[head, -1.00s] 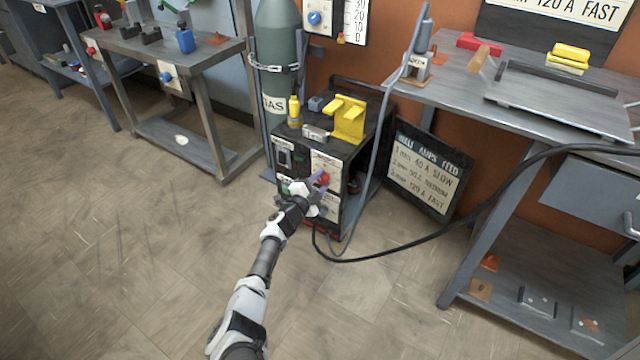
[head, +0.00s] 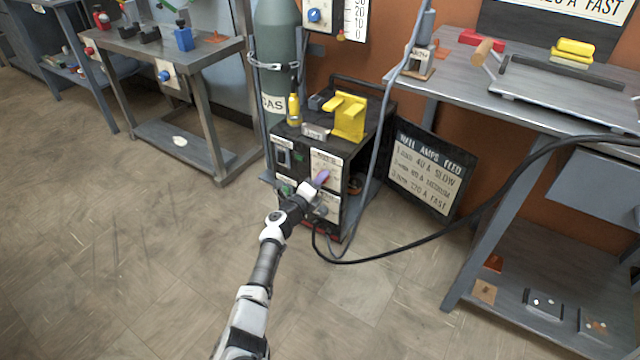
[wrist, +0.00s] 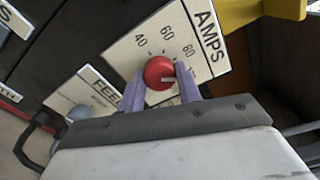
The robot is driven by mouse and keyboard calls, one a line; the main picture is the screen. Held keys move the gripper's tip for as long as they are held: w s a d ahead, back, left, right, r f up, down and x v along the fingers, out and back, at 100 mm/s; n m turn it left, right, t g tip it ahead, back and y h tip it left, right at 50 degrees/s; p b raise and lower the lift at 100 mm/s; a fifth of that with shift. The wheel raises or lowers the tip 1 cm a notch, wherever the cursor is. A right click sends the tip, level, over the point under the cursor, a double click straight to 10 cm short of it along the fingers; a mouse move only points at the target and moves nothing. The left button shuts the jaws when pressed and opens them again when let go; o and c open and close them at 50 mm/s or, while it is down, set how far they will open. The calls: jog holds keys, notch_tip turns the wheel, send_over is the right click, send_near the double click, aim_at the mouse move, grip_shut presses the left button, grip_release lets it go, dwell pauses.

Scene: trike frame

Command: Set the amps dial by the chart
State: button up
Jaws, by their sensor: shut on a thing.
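The red amps dial (wrist: 157,72) shows in the wrist view on a white plate (wrist: 125,55) marked AMPS, with 40, 60 and 80 readable and more numbers hidden by a finger. My gripper (wrist: 160,88) is shut on the dial, with one purple finger on each side. The dial's white mark points right, toward the covered numbers. In the head view my gripper (head: 321,180) reaches the front of the black welder (head: 345,158) and hides the dial. The chart board (head: 428,170) leans right of the welder, with rows that seem to read 40 A slow, a medium row, and 120 A fast.
A FEED plate (wrist: 85,95) with a grey knob sits beside the AMPS plate. A yellow holder (head: 348,118) and a small yellow bottle (head: 294,110) stand on the welder. A gas cylinder (head: 277,40) stands behind it. A black cable (head: 400,258) loops across the floor.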

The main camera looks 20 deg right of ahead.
jog(key=shift+m, duration=0.5)
jog(key=o, duration=1)
jog(key=shift+a, duration=0.1)
